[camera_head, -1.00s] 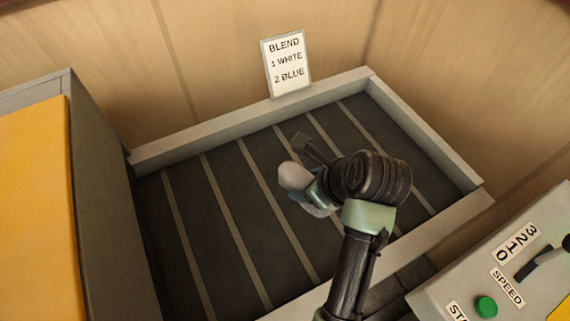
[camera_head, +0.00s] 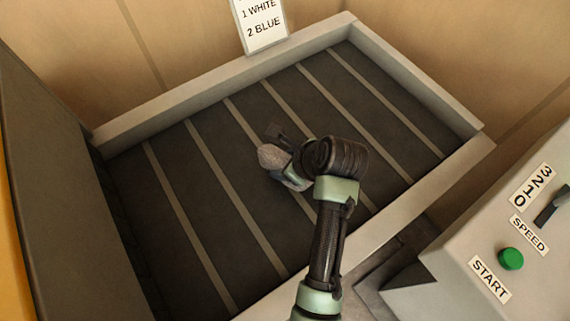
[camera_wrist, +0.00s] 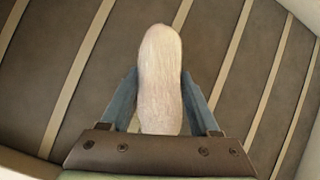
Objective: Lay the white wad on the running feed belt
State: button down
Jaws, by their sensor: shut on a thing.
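The white wad (camera_wrist: 161,75) is a pale, rounded, fibrous lump that sits between my gripper's two bluish fingers in the wrist view. In the head view the wad (camera_head: 272,157) shows greyish at the end of my arm. My gripper (camera_head: 285,168) is shut on it, over the middle of the feed belt. The feed belt (camera_head: 215,185) is dark with pale cross strips and also fills the background of the wrist view (camera_wrist: 110,75). I cannot tell whether the wad touches the belt.
A pale raised rim (camera_head: 225,78) borders the belt. A sign (camera_head: 260,22) reading WHITE and BLUE stands behind it. At right is a control panel (camera_head: 470,245) with a green START button (camera_head: 510,258) and a SPEED lever (camera_head: 553,207). A tall dark-sided box (camera_head: 50,190) stands left.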

jog(key=shift+f, duration=0.95)
jog(key=shift+f, duration=0.6)
jog(key=shift+c, duration=0.6)
grip_release()
